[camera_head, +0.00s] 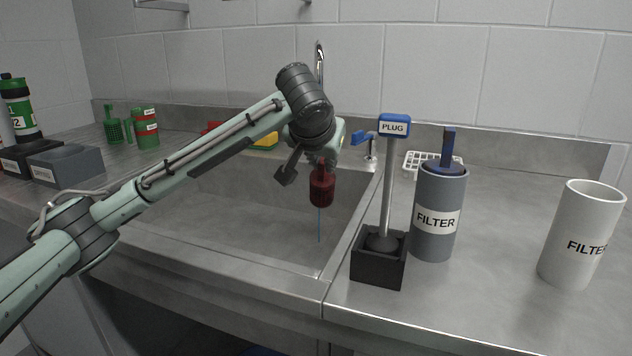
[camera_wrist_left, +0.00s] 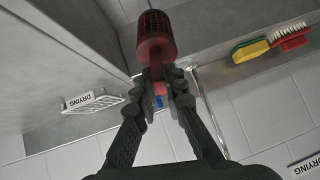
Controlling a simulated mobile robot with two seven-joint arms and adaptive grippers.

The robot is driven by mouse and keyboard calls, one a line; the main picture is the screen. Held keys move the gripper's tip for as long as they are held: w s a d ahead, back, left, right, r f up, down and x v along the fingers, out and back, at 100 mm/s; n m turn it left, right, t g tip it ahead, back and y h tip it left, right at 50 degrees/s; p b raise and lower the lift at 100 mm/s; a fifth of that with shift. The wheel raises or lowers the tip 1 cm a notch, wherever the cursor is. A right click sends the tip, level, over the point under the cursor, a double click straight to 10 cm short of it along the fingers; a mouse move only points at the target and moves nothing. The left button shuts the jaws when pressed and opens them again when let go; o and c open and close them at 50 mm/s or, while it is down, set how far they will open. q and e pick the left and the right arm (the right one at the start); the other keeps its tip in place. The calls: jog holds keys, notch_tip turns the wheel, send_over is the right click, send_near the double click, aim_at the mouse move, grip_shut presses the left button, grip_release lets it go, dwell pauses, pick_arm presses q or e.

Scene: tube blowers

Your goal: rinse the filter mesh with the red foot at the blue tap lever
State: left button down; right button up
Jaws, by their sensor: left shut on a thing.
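The red filter mesh (camera_head: 321,188) hangs over the sink basin (camera_head: 250,215) in the head view. It also shows at the top of the left wrist view (camera_wrist_left: 156,40). My left gripper (camera_wrist_left: 161,84) is shut on the mesh's red foot (camera_wrist_left: 160,75). In the head view the gripper (camera_head: 324,160) is partly hidden by its own wrist. A thin blue stream (camera_head: 319,225) runs down below the mesh. The blue tap lever (camera_head: 359,138) is right of the gripper, behind the sink. The tap spout (camera_head: 319,62) rises behind my arm. My right gripper is out of view.
A PLUG (camera_head: 388,190) stands in a black holder at the sink's right edge. A grey FILTER canister (camera_head: 433,235) and a white FILTER cylinder (camera_head: 583,235) stand further right. A white drying rack (camera_head: 432,160) lies behind. A yellow-green sponge (camera_wrist_left: 250,49) and red brush (camera_wrist_left: 290,37) lie behind the sink.

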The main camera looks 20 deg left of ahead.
pick_arm(q)
jog(key=shift+s+d+p, duration=0.2)
jog(key=shift+s+d, duration=0.1)
jog(key=shift+s, duration=0.6)
jog(key=shift+s+d+p, duration=0.2)
jog(key=shift+s+d, duration=0.15)
jog(key=shift+s, duration=0.5)
jog(key=shift+s+d+p, duration=0.2)
jog(key=shift+s+d, duration=0.1)
jog(key=shift+s, duration=0.6)
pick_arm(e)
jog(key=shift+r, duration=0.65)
pick_arm(q)
jog(key=d+v, duration=0.1)
jog(key=v, duration=0.5)
jog(key=shift+p, duration=0.3)
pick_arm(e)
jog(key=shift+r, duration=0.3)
pick_arm(q)
jog(key=shift+r, duration=0.1)
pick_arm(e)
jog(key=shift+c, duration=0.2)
